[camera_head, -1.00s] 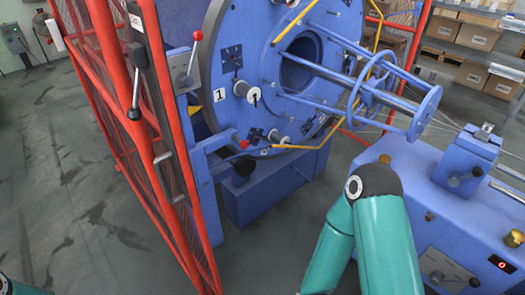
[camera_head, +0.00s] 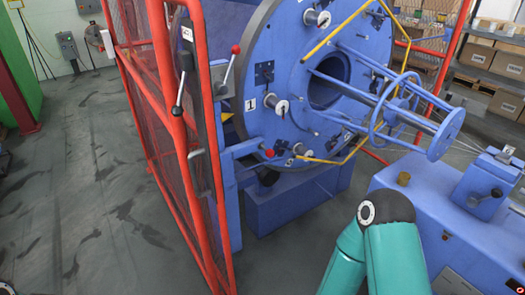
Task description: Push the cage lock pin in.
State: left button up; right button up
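A small red knob (camera_head: 268,153) sits on a blue bracket (camera_head: 238,160) beside the rim of the big blue cage disc (camera_head: 300,75). It looks like the cage lock pin. How deep it sits cannot be told. A dark round part (camera_head: 268,177) shows just below it, partly in shadow. The disc carries several small spools and a "1" label. Neither of my grippers is in view. My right arm's teal links rise from the bottom, right of the middle, well apart from the knob. Only a sliver at the lower left corner may be my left arm.
A red mesh guard (camera_head: 165,130) stands left of the bracket, with a black-handled lever on it. A red-balled lever (camera_head: 230,65) stands by the guard. A blue machine bed (camera_head: 450,215) fills the right. Open grey floor (camera_head: 90,190) lies left; shelves with boxes stand behind.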

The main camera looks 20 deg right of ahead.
aim_at(269, 153)
jog(key=i, duration=0.85)
jog(key=z, duration=0.05)
